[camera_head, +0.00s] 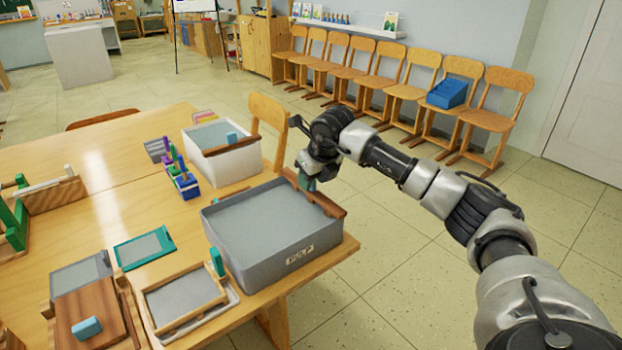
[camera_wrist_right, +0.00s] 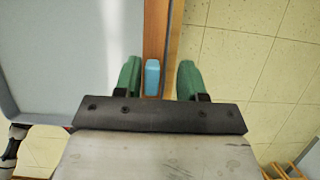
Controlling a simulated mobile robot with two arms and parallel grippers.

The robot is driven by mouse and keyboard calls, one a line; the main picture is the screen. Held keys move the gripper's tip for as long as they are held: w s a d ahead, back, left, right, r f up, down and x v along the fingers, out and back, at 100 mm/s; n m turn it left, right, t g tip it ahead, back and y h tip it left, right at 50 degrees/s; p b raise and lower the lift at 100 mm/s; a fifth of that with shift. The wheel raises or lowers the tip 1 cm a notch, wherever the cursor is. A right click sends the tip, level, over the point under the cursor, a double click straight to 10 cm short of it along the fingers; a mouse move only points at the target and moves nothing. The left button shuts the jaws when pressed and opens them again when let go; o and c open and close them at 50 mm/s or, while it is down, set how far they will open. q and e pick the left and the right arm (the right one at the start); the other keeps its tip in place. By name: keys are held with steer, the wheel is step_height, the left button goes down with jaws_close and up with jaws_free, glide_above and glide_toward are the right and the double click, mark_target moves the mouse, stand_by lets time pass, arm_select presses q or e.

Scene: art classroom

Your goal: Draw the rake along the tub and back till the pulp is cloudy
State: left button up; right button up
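The grey tub (camera_head: 232,262) marked PULP stands at the table's right edge, filled with a flat grey surface. The rake (camera_head: 325,203), a brown wooden bar, lies along the tub's right rim. In the right wrist view its blue handle (camera_wrist_right: 152,77) stands up from the bar (camera_wrist_right: 154,30). My right gripper (camera_head: 308,180) is over the bar. Its green fingers (camera_wrist_right: 159,80) are open on either side of the handle, with a gap on both sides. The gripper hides the handle in the head view. My left gripper is not in view.
A white tub (camera_head: 235,168) with a similar bar stands behind. A framed screen (camera_head: 185,300), a green frame (camera_head: 144,247) and a wooden board (camera_head: 95,315) lie left of the grey tub. Open floor (camera_head: 400,270) is on the right, with a chair row (camera_head: 405,92) beyond.

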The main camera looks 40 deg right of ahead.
mark_target(323, 195)
steer(key=shift+a, duration=0.1)
steer(key=shift+r, duration=0.2)
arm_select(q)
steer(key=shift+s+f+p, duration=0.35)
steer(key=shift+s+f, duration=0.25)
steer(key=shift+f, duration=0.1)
arm_select(e)
steer(key=v, duration=1)
steer(key=shift+s+r, duration=0.15)
